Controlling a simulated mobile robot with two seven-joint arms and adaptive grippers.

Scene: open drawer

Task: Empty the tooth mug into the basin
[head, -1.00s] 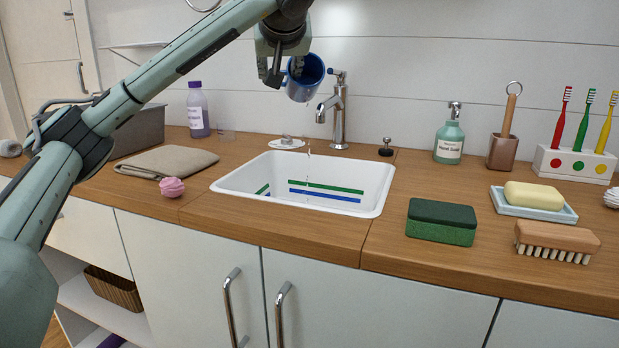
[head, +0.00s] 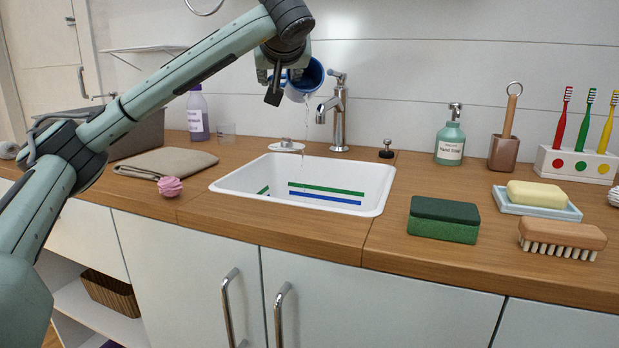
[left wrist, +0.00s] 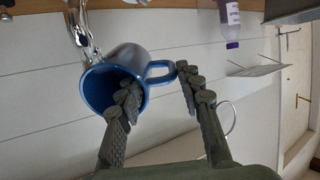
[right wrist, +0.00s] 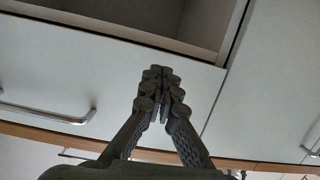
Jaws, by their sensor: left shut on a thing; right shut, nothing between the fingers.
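The blue tooth mug (head: 300,86) is tipped on its side above the back of the white basin (head: 228,184). A thin pale stream falls from its mouth towards the basin. My left gripper (head: 274,82) is shut on the mug. In the left wrist view, the mug (left wrist: 133,65) has its dark mouth towards the camera, and the fingers (left wrist: 158,95) are at its rim and handle side. The basin has green and blue stripes inside. My right gripper (right wrist: 160,85) is shut and empty in front of the pale cabinet fronts; it is outside the head view.
The chrome tap (head: 339,115) stands right beside the mug. A green sponge (head: 443,220) and soap dispenser (head: 450,140) are right.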

